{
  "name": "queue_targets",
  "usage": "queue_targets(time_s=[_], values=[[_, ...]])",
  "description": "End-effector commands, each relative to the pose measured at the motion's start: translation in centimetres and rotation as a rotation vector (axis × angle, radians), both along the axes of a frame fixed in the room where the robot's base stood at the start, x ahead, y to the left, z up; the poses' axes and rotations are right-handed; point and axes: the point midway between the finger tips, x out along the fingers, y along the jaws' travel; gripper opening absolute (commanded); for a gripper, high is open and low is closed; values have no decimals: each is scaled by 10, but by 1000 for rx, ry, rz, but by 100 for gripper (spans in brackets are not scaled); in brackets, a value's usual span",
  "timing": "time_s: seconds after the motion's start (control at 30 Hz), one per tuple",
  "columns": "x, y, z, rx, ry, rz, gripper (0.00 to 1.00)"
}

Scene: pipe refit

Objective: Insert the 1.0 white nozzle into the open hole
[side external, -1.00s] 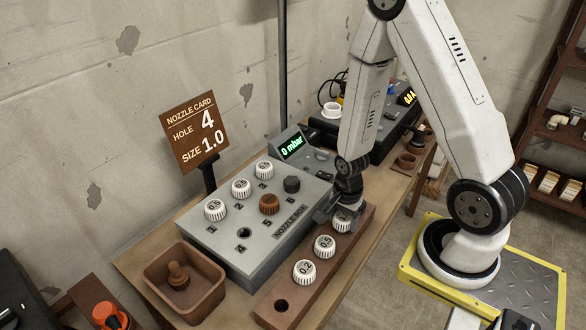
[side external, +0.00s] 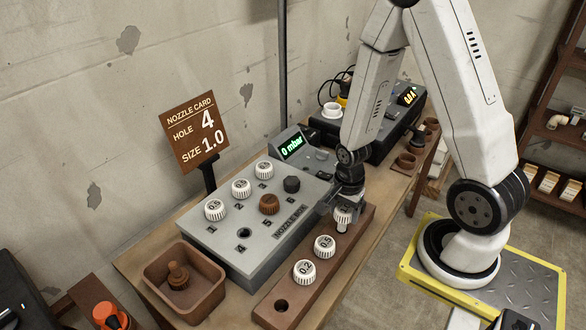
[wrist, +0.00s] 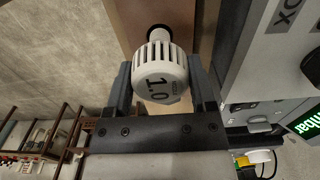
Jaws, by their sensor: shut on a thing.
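The white nozzle marked 1.0 (wrist: 160,75) is between the fingers of my gripper (wrist: 165,85) in the wrist view, its stem pointing away. In the side external view my gripper (side external: 345,207) is shut on this nozzle (side external: 343,215), which hangs just above the far end of the brown rack (side external: 328,262). The grey nozzle box (side external: 235,258) stands left of the rack. Its open hole 4 (side external: 243,233) is an empty dark opening near the front left. The card (side external: 194,132) reads hole 4, size 1.0.
White nozzles (side external: 241,188) fill the box's back row; a brown plug (side external: 269,204) and a black knob (side external: 291,184) stand nearby. Nozzles 0.5 (side external: 324,246) and 0.2 (side external: 304,272) sit in the rack. A brown bin (side external: 160,267) holding a brown plug stands front left.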

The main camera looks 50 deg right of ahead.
Motion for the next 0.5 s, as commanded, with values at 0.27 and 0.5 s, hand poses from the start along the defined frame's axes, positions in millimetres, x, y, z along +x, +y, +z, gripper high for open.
queue_targets(time_s=[0.27, 0.5], values=[[0, 0, 8, 0, 0, 0, 1], [0, 0, 15, 0, -1, 0, 1]])
